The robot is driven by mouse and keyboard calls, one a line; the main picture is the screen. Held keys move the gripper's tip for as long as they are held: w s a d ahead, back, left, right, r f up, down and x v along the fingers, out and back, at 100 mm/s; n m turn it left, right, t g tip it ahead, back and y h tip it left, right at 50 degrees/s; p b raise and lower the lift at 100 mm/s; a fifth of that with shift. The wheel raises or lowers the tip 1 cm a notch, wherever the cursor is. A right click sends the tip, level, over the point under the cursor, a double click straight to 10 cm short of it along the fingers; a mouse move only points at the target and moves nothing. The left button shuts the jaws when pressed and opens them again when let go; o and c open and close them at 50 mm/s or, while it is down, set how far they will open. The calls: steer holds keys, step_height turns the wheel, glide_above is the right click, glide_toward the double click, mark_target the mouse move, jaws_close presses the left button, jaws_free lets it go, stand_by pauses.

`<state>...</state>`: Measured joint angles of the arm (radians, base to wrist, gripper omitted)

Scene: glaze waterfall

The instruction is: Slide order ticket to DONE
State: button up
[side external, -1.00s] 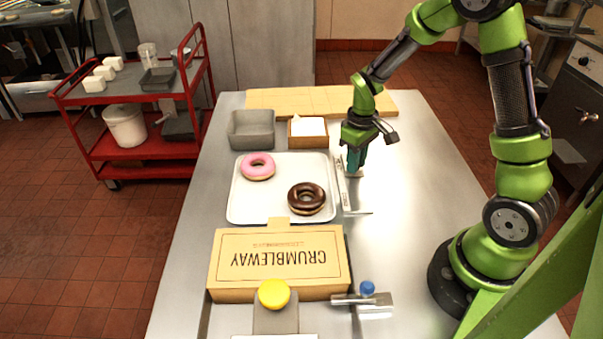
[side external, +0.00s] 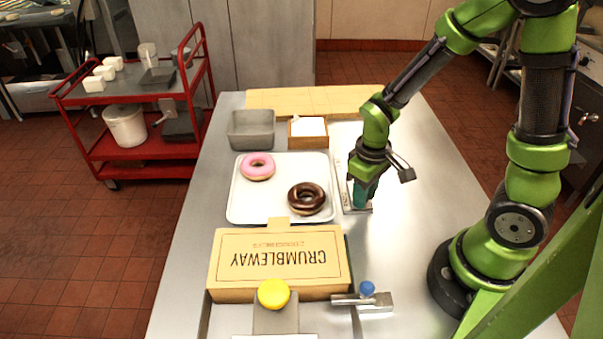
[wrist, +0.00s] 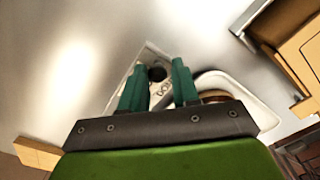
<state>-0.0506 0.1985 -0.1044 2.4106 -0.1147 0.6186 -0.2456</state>
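A narrow pale rail (side external: 346,191) lies on the steel table along the right side of the donut tray. My gripper (side external: 357,204) is low at the rail's near end, its green fingertips at or just above it. In the wrist view my gripper (wrist: 157,84) has its two fingers apart, with a visible gap between them. A white label with letters like "DO" (wrist: 161,91) shows in the gap, with a dark round spot (wrist: 157,73) beyond it. No order ticket is clearly distinguishable; I cannot tell whether the fingers touch one.
A white tray (side external: 240,208) holds a pink and a chocolate donut left of the rail. A CRUMBLEWAY box (side external: 280,265) stands in front, with a blue-knobbed metal piece (side external: 367,289) near its right corner. The table right of my gripper is clear.

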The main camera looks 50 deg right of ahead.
steer(key=o, duration=0.4)
steer(key=shift+c, duration=0.2)
step_height(320, 180, up, 17)
steer(key=shift+f, duration=0.1)
stand_by(0.3)
steer(key=s+a+r+m+t+y, duration=0.2)
steer(key=s+a+r+m+t, duration=0.1)
steer(key=t, duration=0.4)
steer(key=shift+s+a+r+m, duration=0.15)
steer(key=shift+a+r+m, duration=0.35)
steer(key=shift+a+r, duration=0.3)
